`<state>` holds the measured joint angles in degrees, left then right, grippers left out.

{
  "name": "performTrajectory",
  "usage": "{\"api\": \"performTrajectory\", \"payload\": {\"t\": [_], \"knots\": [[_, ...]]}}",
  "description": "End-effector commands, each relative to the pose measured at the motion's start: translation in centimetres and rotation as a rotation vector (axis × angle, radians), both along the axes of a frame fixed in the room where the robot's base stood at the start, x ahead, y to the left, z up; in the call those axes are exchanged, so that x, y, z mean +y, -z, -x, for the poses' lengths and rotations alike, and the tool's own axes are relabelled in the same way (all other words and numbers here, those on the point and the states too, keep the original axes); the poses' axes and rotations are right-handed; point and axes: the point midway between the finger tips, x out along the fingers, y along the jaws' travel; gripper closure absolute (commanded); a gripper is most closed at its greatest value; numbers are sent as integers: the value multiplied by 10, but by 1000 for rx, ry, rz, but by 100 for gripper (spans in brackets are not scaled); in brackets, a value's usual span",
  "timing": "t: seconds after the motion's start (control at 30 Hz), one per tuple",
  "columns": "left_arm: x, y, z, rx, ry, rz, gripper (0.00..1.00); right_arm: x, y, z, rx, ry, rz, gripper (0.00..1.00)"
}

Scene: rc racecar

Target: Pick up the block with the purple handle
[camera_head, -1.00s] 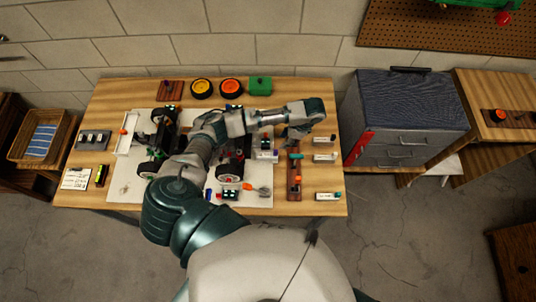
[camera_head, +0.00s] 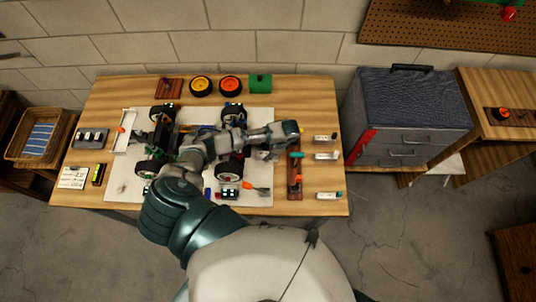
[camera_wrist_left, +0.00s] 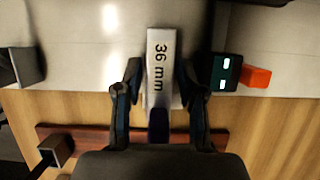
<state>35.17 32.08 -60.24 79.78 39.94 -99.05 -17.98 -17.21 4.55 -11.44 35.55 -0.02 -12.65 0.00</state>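In the left wrist view a pale block marked "36 mm" (camera_wrist_left: 162,70) lies at the mat's edge, with a dark purple handle (camera_wrist_left: 158,126) toward the bottom. My left gripper (camera_wrist_left: 157,85) is open, its fingers on either side of the block. A narrow gap shows at the left finger; whether the right finger touches is unclear. In the head view the pale block (camera_head: 264,156) is partly covered by my wrist. My left gripper (camera_head: 277,149) is beneath the wrist and mostly hidden. My right gripper is not in view.
The car chassis (camera_head: 160,140) and wheels are left. A grey drawer cabinet (camera_head: 410,120) stands right of the table.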

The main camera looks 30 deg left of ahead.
Motion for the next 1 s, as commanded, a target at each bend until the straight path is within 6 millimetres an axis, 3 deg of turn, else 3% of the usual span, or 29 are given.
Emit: {"api": "performTrajectory", "payload": {"t": [0.3, 0.47, 0.5, 0.8, 1.0], "knots": [[3, 8, 2, -1, 1, 1, 60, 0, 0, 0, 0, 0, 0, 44], [3, 8, 2, -1, 0, 0, 98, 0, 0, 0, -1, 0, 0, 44], [3, 8, 2, -1, 0, 0, 100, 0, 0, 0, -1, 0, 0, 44], [3, 4, 1, -2, 0, 1, 100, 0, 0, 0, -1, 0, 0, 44], [2, -29, 1, -5, 0, 3, 100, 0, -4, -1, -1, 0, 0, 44]]}}
